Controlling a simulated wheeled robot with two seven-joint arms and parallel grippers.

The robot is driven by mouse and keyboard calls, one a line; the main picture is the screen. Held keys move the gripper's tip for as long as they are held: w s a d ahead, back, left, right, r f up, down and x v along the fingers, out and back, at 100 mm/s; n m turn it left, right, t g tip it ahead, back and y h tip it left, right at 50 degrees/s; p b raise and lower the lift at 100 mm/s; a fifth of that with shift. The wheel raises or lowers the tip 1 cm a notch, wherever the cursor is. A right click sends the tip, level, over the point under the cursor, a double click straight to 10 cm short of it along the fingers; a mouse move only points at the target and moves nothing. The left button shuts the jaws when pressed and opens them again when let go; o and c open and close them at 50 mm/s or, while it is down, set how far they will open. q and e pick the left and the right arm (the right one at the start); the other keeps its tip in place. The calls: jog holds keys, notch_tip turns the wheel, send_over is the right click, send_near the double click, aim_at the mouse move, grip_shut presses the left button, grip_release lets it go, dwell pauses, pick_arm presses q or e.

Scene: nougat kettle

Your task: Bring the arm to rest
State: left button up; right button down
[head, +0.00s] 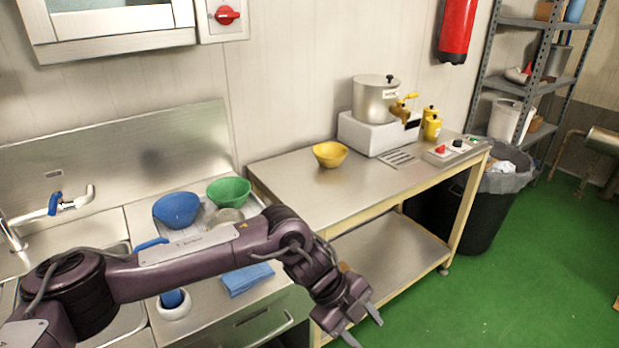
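My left arm reaches in from the left across the sink counter. My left gripper (361,332) is at the bottom centre, in front of the steel table (285,188), pointing down. Its two fingers are spread apart with nothing seen between them. My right gripper is not in view. The steel kettle (376,100) with a lid and a yellow tap (404,106) stands on a white base on the table. A yellow bowl (330,154) sits on the table, left of the kettle.
A blue bowl (176,210) and green bowl (229,191) stand behind my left arm on the sink counter. A blue cloth (247,279) lies near its front edge. A black bin (484,217) stands right of the table. The green floor (530,270) at right is clear.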

pick_arm(q)
jog(key=w+d+f+n+t+h, duration=0.3)
jog(key=w+f+n+t+h, duration=0.2)
jog(key=w+f+n, duration=0.4)
jog(key=s+a+f+n+t+y, duration=0.2)
jog(key=a+f+n, duration=0.3)
jog(key=f, duration=0.5)
jog(key=s+a+f+n+t+y, duration=0.15)
jog(key=a+f+n, duration=0.25)
jog(key=a+f, duration=0.55)
jog(key=s+a+f+n+g+y, duration=0.1)
jog(key=s+a+f+n+y, duration=0.1)
jog(key=s+a+f, duration=0.45)
jog(key=s+a+f+n+g+y, duration=0.15)
jog(key=s+a+f, duration=0.25)
jog(key=s+f, duration=0.6)
jog(key=s+a+f+n+g+y, duration=0.1)
jog(key=s+a+f+n+y, duration=0.35)
jog(key=s, duration=0.65)
jog(key=s+a+f+g, duration=0.1)
jog(key=s+a, duration=0.2)
jog(key=s, duration=0.4)
jog(key=s+a+f+g, duration=0.1)
jog(key=s+a+f, duration=0.1)
jog(key=s, duration=0.5)
jog(key=shift+a, duration=0.85)
